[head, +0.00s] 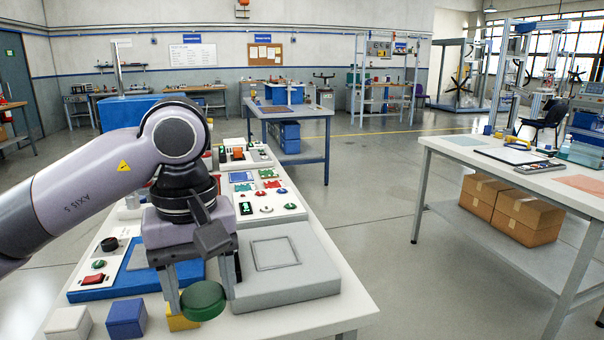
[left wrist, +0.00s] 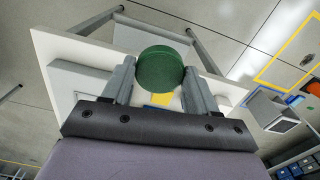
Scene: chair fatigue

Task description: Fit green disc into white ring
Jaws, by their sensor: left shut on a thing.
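The green disc (head: 204,301) is between the fingers of my left gripper (head: 202,292), near the front edge of the white table. My left gripper is shut on it. In the left wrist view, the green disc (left wrist: 160,68) sits between the two grey fingertips, with the white table behind it. I cannot make out the white ring in either view; my arm and gripper hide part of the table. My right gripper is not in view.
A grey plate with a square outline (head: 318,262) lies right of my gripper. A blue block (head: 127,318), a white block (head: 69,323) and a partly hidden yellow block (head: 181,321) are at left. Button panels stand farther back. The front right table corner is bare.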

